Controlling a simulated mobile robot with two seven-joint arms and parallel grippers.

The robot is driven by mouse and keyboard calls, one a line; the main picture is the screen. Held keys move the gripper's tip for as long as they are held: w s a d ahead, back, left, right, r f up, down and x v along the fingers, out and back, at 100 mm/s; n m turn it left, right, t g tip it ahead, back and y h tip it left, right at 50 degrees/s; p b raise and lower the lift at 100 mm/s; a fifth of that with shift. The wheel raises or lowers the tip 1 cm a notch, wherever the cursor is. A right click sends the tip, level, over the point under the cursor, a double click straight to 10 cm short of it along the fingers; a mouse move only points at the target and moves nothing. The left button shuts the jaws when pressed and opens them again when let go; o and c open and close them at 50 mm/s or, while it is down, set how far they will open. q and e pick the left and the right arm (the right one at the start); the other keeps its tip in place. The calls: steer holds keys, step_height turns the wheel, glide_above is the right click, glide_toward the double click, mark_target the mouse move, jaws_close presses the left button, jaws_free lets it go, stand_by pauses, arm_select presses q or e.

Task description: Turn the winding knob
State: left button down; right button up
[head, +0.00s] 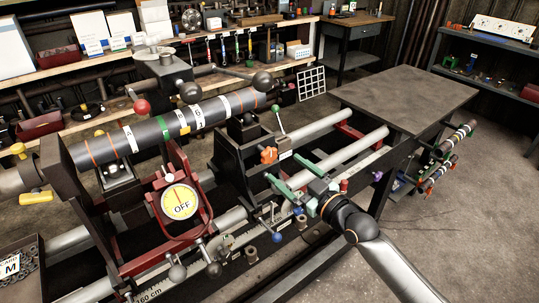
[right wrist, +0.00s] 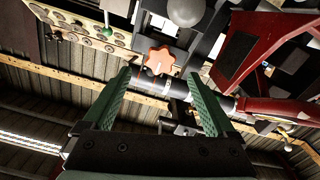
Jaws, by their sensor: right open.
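An orange star-shaped knob (head: 268,155) sits on the dark tailstock block (head: 228,150) of the lathe. My right gripper (head: 288,172) is open, its green fingers pointing toward the knob from the right, with a visible gap between them and it. In the right wrist view the knob (right wrist: 160,61) shows between the two green fingertips (right wrist: 160,76) and beyond them. Nothing is held between the fingers. My left gripper is not in view.
A long banded shaft (head: 165,128) lies across the lathe on the left. A green-tipped lever (head: 279,118) stands just above the knob, and a blue-ended lever (head: 272,232) is below my right gripper. A bare tabletop (head: 405,95) is at the right.

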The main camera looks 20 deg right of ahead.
mark_target(271, 157)
steer(key=x, duration=0.8)
steer(key=shift+f, duration=0.1)
steer(key=shift+c, duration=0.2)
steer(key=c, duration=1.3)
